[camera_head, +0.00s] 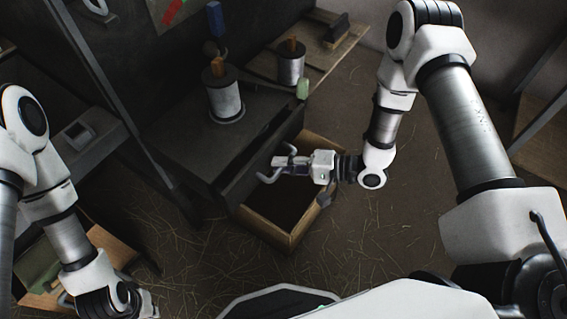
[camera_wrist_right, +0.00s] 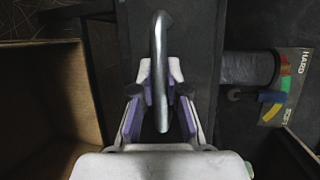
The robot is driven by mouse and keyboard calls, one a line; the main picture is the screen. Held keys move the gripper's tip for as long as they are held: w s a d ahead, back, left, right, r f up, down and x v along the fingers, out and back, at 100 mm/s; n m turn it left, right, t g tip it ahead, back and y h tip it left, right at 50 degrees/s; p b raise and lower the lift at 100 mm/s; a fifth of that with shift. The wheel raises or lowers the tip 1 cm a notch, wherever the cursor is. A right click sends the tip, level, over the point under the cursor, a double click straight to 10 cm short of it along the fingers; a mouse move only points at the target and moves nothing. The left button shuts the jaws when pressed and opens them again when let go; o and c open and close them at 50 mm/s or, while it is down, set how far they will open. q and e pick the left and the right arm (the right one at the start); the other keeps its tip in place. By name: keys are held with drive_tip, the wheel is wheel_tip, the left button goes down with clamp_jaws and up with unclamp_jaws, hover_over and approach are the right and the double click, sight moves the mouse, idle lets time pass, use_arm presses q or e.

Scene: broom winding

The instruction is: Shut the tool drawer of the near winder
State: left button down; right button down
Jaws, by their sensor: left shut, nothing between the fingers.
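The tool drawer is an open wooden box (camera_head: 268,226) pulled out from the dark near winder (camera_head: 190,150), with a dark interior. Its wooden wall (camera_wrist_right: 95,90) also shows at the left in the right wrist view. My right gripper (camera_head: 278,166) is above the drawer, pointing left toward the winder. In the right wrist view a curved metal bar (camera_wrist_right: 159,45) runs between its purple-padded fingers; I cannot tell whether they clamp it. A small grey knob (camera_head: 325,198) is at the drawer's right edge. My left gripper (camera_head: 148,304) is shut and empty at lower left, partly cut off.
A HARD/SOFT colour scale (camera_wrist_right: 284,85) shows in the right wrist view. Straw covers the open floor (camera_head: 390,230) right of the drawer.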

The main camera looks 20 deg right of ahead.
sight(271, 157)
drive_tip(key=shift+w+a, duration=0.1)
drive_tip(key=w+a, duration=0.2)
drive_tip(key=shift+w+a+f+b, duration=0.1)
drive_tip(key=shift+w+b, duration=0.25)
drive_tip(key=shift+w, duration=0.1)
drive_tip(key=c, duration=1.5)
unclamp_jaws()
drive_tip(key=o, duration=0.3)
drive_tip(key=shift+w, duration=0.1)
drive_tip(key=v, duration=1.2)
